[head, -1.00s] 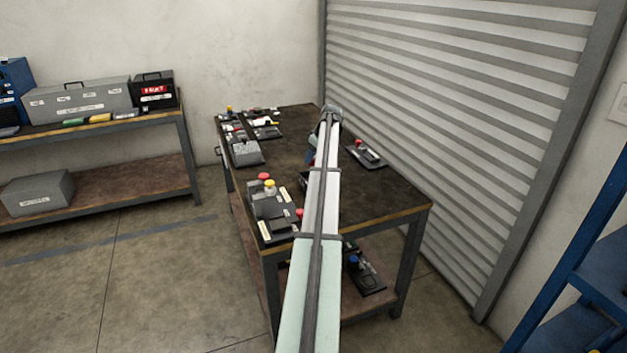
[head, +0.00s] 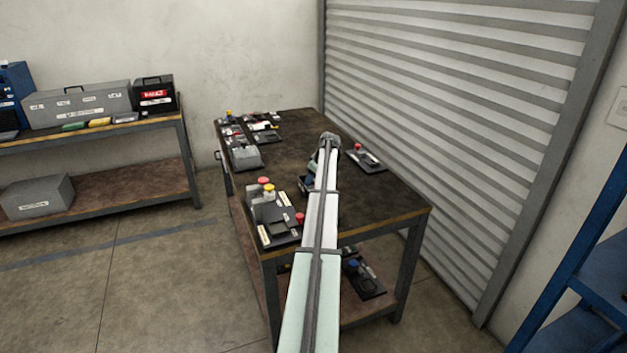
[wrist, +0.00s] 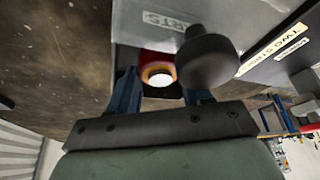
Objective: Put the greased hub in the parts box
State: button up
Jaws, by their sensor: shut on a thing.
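In the wrist view my gripper (wrist: 160,80) has its blue fingers shut on a red and orange ringed part with a bright white centre, which looks like the hub (wrist: 158,74). A grey box wall with a partly readable label ending in "RTS", apparently the parts box (wrist: 175,20), is just beyond the fingers. A dark grey round knob (wrist: 207,62) is beside the hub and covers part of the box. Whether the hub is over the box or beside it, I cannot tell. In the head view my arm hides most of the gripper, the hub and the box.
The dark workbench (head: 375,200) carries a tray with red and yellow knobs (head: 272,213) at its near left, a grey case (head: 246,157) at left, and a small tray (head: 364,158) at right. Its right front is clear. A shutter (head: 450,100) stands behind.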

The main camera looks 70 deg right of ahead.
jog(key=shift+f, duration=0.15)
jog(key=o, duration=0.8)
jog(key=shift+o, duration=0.2)
jog(key=v, duration=1.2)
